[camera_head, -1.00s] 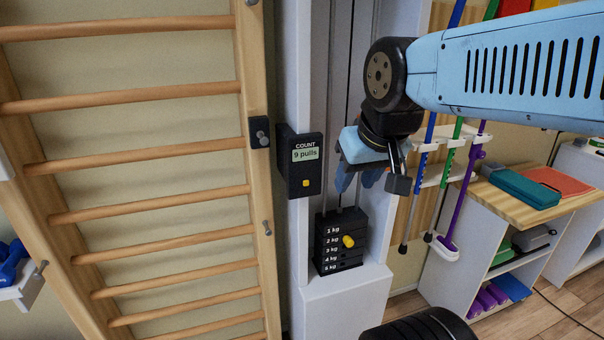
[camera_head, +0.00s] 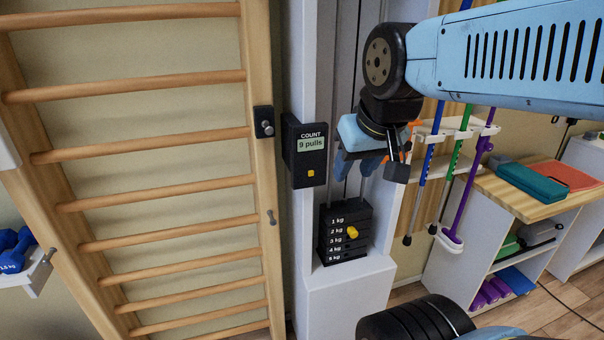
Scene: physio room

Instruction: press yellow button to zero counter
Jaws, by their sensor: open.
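A black counter box (camera_head: 296,160) is mounted on the white column. Its screen (camera_head: 311,144) reads "9 pulls" under the word COUNT. The small yellow button (camera_head: 311,173) sits on its front face, below the screen. My gripper (camera_head: 366,172) hangs to the right of the box, at about the button's height in the picture, with blue fingers pointing down. It is open, holds nothing that I can see, and appears apart from the box.
Below the box is a black weight stack (camera_head: 334,248) marked in kg, with a yellow selector pin (camera_head: 351,232). Wooden wall bars (camera_head: 262,190) stand close on the left. Coloured sticks (camera_head: 467,190) hang in a white rack on the right, beside a wooden-topped shelf (camera_head: 519,200).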

